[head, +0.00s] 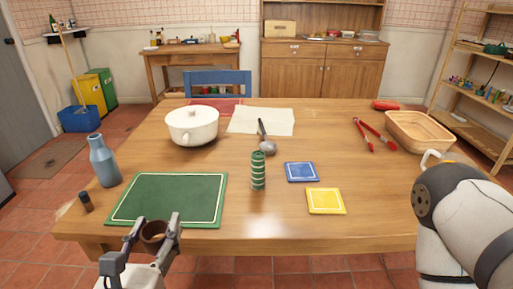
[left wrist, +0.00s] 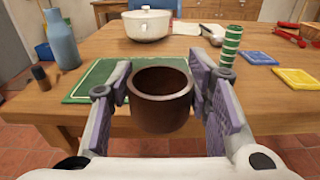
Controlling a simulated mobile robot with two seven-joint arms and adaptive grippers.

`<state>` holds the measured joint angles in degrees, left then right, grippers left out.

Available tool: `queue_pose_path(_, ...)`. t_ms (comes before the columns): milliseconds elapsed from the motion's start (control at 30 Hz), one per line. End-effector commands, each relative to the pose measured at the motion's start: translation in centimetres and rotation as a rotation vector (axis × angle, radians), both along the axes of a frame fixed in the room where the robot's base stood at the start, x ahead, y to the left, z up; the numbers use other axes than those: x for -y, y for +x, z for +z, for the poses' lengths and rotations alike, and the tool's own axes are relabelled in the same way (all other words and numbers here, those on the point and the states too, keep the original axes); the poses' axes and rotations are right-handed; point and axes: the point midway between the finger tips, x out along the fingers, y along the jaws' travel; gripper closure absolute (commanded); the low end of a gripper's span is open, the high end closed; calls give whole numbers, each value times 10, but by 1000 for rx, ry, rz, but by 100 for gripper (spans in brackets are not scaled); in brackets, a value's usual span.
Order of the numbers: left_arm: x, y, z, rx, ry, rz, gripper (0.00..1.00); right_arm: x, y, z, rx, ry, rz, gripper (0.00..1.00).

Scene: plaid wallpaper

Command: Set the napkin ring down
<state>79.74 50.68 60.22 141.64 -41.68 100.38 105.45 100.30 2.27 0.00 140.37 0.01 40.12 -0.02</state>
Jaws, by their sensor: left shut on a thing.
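The napkin ring (left wrist: 161,102) is a dark brown, short wide ring. My left gripper (head: 153,232) is shut on it, one finger pad on each side. The ring also shows in the head view (head: 153,237), in front of the lower edge of the green placemat (head: 135,210). In the left wrist view the ring hangs upright between the purple finger pads, near the table's front edge. My right gripper does not show; only my right arm is at the right of the head view.
On the wooden table (head: 300,225) stand a blue bottle (head: 103,163), a small dark bottle (head: 86,201), a white pot (head: 192,127) and a green striped cylinder (head: 258,172). Blue (head: 301,172) and yellow (head: 326,201) squares lie to the right. The placemat is bare.

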Motion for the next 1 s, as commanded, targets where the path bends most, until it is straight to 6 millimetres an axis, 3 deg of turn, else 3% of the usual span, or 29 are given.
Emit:
queue_pose_path(167,38,14,-2,-8,-4,-65,76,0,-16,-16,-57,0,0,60)
queue_pose_path(333,113,26,11,-11,-3,-204,76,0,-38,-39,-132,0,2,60)
queue_pose_path(400,144,24,19,-10,0,-267,76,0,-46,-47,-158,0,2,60)
queue_pose_path(533,187,13,32,-8,1,-357,76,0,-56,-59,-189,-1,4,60)
queue_pose_path(700,204,6,40,-7,0,-395,76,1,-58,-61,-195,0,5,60)
queue_pose_path(900,204,6,42,-5,0,-394,76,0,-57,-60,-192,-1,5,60)
queue_pose_path(1000,201,16,37,-3,2,-390,76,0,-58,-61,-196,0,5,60)
